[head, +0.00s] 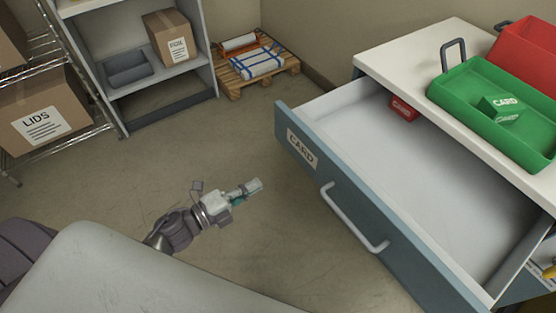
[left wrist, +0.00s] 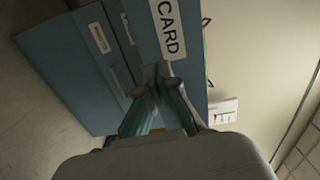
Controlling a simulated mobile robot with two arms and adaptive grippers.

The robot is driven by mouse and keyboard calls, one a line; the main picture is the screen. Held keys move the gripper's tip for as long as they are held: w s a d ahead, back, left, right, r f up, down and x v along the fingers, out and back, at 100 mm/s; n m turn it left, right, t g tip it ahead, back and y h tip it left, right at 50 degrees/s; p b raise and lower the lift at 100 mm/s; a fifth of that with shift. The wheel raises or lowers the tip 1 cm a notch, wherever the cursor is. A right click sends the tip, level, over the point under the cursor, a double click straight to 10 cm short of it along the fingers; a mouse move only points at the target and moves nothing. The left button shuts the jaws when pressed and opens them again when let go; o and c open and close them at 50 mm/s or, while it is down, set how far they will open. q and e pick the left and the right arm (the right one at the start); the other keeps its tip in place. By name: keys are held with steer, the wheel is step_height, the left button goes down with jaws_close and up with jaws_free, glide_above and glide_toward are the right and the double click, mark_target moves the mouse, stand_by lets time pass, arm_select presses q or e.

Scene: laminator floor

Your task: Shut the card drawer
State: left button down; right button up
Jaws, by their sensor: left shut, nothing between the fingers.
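The card drawer (head: 420,170) is pulled well out of the white-topped cabinet on the right. Its blue-grey front carries a CARD label (head: 301,148) and a light bar handle (head: 352,222). A small red block (head: 403,109) lies inside at the back left; the rest of the visible floor is bare. My left gripper (head: 255,186) is shut and empty, left of the drawer front and apart from it in the head view. In the left wrist view the shut fingertips (left wrist: 160,75) point toward the CARD label (left wrist: 168,28). My right gripper is not in view.
A green tray (head: 465,112) holding a green CARD block (head: 502,107) and a red bin (head: 530,50) stand on the cabinet top (head: 400,52). Shelves with boxes (head: 40,121) and a pallet (head: 256,70) stand at the back. The floor left of the drawer is clear.

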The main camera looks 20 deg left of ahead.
mark_target(307, 156)
arm_select(q)
steer(key=shift+m, duration=0.3)
steer(key=x, duration=0.4)
steer(key=r+p+x, duration=0.1)
steer(key=x, duration=0.8)
steer(key=shift+s+d+r+p, duration=0.15)
steer(key=shift+d+p, duration=0.15)
steer(key=shift+p, duration=0.05)
steer(key=shift+w+d, duration=0.3)
steer(key=shift+w, duration=0.05)
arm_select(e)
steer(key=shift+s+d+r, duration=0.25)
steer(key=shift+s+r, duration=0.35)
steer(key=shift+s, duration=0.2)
